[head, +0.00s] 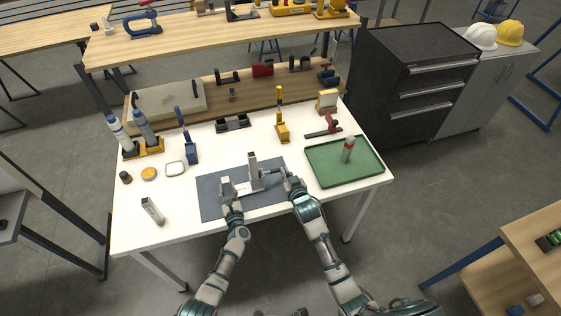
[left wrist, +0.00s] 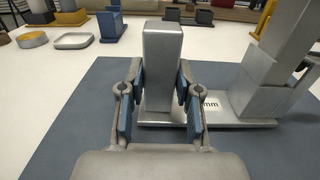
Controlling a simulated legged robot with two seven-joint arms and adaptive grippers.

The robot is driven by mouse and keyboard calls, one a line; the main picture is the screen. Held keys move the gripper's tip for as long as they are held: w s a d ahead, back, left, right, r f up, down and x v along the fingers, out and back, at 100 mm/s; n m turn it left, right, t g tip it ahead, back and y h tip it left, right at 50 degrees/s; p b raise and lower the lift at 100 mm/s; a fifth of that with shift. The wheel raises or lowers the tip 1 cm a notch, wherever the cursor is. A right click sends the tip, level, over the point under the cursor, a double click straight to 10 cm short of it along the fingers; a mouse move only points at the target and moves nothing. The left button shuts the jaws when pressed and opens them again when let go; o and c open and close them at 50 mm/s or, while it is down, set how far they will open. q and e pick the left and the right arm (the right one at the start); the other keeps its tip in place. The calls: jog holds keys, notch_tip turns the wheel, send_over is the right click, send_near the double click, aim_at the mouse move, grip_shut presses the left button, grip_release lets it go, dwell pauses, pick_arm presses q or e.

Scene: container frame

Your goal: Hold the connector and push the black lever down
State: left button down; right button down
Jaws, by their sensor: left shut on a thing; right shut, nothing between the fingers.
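The connector is a silver-grey piece on the dark mat (head: 209,203). It has a flat base plate (left wrist: 225,122), a shorter upright block (left wrist: 162,62) and a taller post (head: 253,168). My left gripper (head: 229,195) is shut on the shorter block, one finger on each side, as the left wrist view shows. My right gripper (head: 287,178) is shut and empty, just right of the taller post. A small dark part lies between post and right gripper; I cannot tell the lever's angle or whether the gripper touches it.
A green tray (head: 370,168) with a red-and-grey item (head: 348,149) stands at right on the white table. A loose grey block (head: 152,210) lies at left. Bottles (head: 142,128), a blue tool (head: 190,148) and a yellow tool (head: 282,130) stand behind the mat.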

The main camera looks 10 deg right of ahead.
pick_arm(q)
jog(key=shift+r, duration=0.15)
jog(key=c, duration=0.7)
grip_release()
